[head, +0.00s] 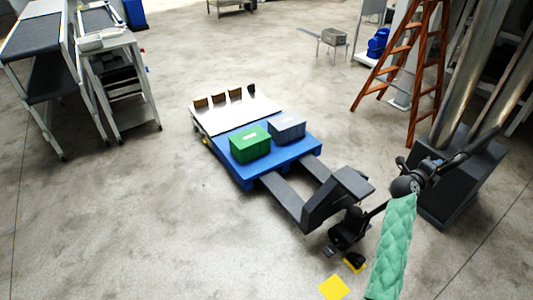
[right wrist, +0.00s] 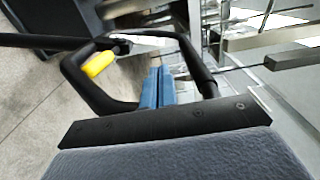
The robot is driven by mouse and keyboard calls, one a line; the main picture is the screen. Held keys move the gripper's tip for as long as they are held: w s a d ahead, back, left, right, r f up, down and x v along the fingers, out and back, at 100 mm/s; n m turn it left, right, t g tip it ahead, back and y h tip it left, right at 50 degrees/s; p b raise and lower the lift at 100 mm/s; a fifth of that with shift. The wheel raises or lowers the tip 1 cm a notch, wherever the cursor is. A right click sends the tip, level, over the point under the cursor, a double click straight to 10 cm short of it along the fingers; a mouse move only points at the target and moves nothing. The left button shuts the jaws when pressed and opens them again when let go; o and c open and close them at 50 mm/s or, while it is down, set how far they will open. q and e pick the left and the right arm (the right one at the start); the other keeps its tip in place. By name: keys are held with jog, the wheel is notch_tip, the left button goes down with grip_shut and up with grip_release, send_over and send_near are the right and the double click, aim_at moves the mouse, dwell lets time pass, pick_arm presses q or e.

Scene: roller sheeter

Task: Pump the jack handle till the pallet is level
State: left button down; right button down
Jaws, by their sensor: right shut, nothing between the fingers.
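The pallet jack (head: 318,207) stands mid-floor with its forks under a blue pallet (head: 245,178). The pallet bears a green crate (head: 249,146) and a grey-blue crate (head: 287,130); I cannot tell whether it is level. The jack handle (head: 376,211) slants up to the right from the pump and passes partly behind my right arm. In the right wrist view the handle's black loop grip (right wrist: 82,82) has a yellow lever (right wrist: 98,64). My right gripper (head: 414,182) is at the handle's upper end. Its blue fingers (right wrist: 156,82) are shut and empty, seen across the loop's opening.
A white board (head: 235,112) with several brown blocks lies behind the crates. A wooden ladder (head: 412,65) and metal posts (head: 475,85) stand at right, carts (head: 118,85) at left. Yellow squares (head: 335,288) mark the floor near the jack. The left floor is clear.

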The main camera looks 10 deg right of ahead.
jog(key=shift+s+d, duration=0.15)
jog(key=shift+s, duration=0.1)
jog(key=shift+s+d+f, duration=0.35)
jog(key=shift+s, duration=0.5)
jog(key=shift+s+d+f, duration=0.3)
jog(key=shift+s+d, duration=0.05)
jog(key=shift+s, duration=0.5)
jog(key=shift+s+d+f, duration=0.35)
jog(key=shift+s, duration=0.5)
jog(key=s, duration=0.1)
jog(key=s+d+f, duration=0.1)
jog(key=s, duration=0.1)
jog(key=s+d+f, duration=0.1)
jog(key=s, duration=0.1)
jog(key=shift+f, duration=0.2)
